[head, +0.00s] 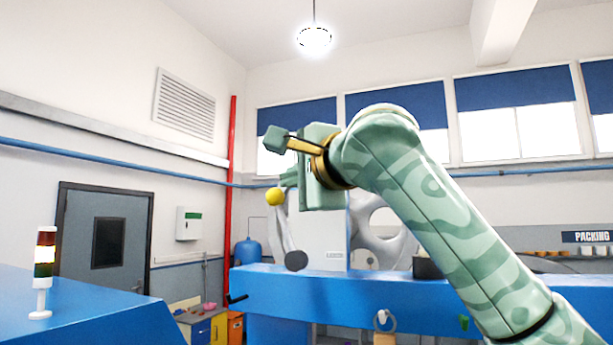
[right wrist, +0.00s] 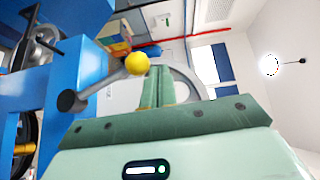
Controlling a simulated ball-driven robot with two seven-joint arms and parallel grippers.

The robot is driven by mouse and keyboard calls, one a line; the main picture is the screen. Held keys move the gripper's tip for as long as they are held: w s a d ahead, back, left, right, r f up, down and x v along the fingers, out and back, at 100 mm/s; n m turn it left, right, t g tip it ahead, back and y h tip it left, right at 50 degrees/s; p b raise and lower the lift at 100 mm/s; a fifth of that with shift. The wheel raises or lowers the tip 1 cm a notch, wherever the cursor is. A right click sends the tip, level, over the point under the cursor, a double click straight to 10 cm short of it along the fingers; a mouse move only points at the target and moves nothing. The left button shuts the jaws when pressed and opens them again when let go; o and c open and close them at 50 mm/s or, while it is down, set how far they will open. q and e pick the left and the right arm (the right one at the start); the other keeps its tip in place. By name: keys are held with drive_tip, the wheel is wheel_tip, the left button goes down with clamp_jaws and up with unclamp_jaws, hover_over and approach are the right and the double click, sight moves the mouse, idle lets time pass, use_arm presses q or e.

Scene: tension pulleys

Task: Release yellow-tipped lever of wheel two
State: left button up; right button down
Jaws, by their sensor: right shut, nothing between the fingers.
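The yellow-tipped lever (head: 286,232) stands nearly upright on a dark round pivot above the blue beam, leaning slightly left. Its yellow ball (head: 275,196) is at the top. My right gripper (head: 288,179) is shut and empty, close to the ball and slightly above it in the head view; contact cannot be told. In the right wrist view, the yellow ball (right wrist: 137,63) shows just left of my shut fingers (right wrist: 157,84). A large pale spoked wheel (head: 380,232) stands behind my right arm, partly hidden. No number shows on it. My left gripper is out of view.
The blue beam (head: 330,291) runs across below the lever. A dark handle (head: 237,299) sticks out at its left end. A signal lamp (head: 44,265) stands on a blue surface at left. Open room lies left of the lever.

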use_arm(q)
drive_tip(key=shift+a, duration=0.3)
use_arm(e)
drive_tip(key=shift+w+a+f, duration=0.1)
drive_tip(key=shift+w+a, duration=0.15)
drive_tip(key=shift+a, duration=0.3)
drive_tip(key=shift+w+a+f, duration=0.1)
drive_tip(key=shift+w+a, duration=0.1)
drive_tip(key=shift+a, duration=0.35)
